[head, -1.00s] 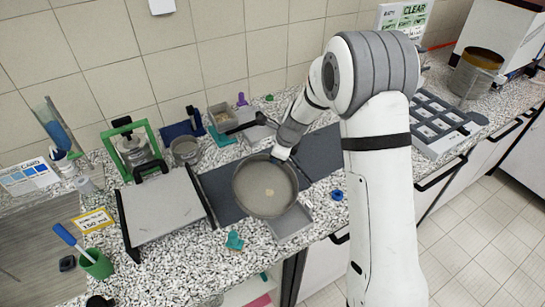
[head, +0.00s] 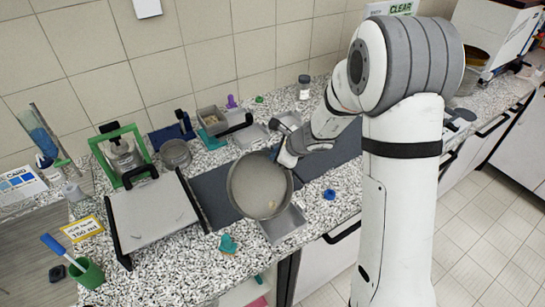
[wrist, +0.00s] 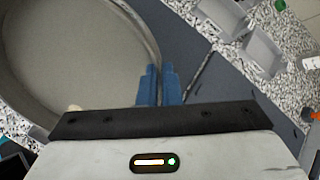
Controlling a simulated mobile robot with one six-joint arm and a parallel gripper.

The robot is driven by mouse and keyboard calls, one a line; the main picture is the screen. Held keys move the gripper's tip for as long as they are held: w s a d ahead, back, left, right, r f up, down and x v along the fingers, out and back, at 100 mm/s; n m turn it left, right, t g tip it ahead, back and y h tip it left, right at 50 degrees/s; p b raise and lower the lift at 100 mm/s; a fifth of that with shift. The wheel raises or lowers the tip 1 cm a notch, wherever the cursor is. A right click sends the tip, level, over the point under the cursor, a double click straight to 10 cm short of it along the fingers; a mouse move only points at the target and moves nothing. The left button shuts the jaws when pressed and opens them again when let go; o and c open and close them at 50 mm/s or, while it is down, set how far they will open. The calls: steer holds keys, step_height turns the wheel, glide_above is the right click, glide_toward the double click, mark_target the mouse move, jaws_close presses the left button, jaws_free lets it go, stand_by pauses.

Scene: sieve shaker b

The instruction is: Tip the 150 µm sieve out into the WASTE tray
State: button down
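My gripper (head: 284,160) is shut on the rim of a round grey sieve (head: 250,180), at its right side. In the wrist view the blue fingertips (wrist: 159,85) pinch the rim of the sieve (wrist: 80,45). The sieve is in the air, tilted with its open face toward the head camera. A small pale lump (head: 272,204) lies low inside it. A shallow grey tray (head: 290,228) sits on the counter just below and right of the sieve, partly hidden by it. I cannot read any WASTE label or the sieve's size marking.
A grey flat-topped device (head: 153,218) stands left of the sieve. Behind are a green-framed device (head: 121,157), a small pot (head: 175,153), a bin (head: 211,121) and more shallow trays (head: 251,134). A blue knob-like item (head: 329,195) and a teal item (head: 228,244) lie near the front edge.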

steer(key=shift+s+d+r+t+y+b, duration=0.25)
steer(key=shift+s+d+t+y+b, duration=0.2)
steer(key=shift+b, duration=1.2)
steer(key=shift+s+d+r+t+y+b, duration=0.3)
steer(key=shift+d+y+b, duration=0.2)
steer(key=shift+b, duration=1.1)
steer(key=s+d+r+t+y+b, duration=0.1)
steer(key=s+d+t+y+b, duration=0.5)
steer(key=b, duration=2)
steer(key=shift+s+d+r+t+y, duration=0.4)
steer(key=shift+s+d+y, duration=0.35)
steer(key=shift+s+d, duration=0.7)
steer(key=shift+w+d+r, duration=0.1)
steer(key=shift+w+d, duration=0.1)
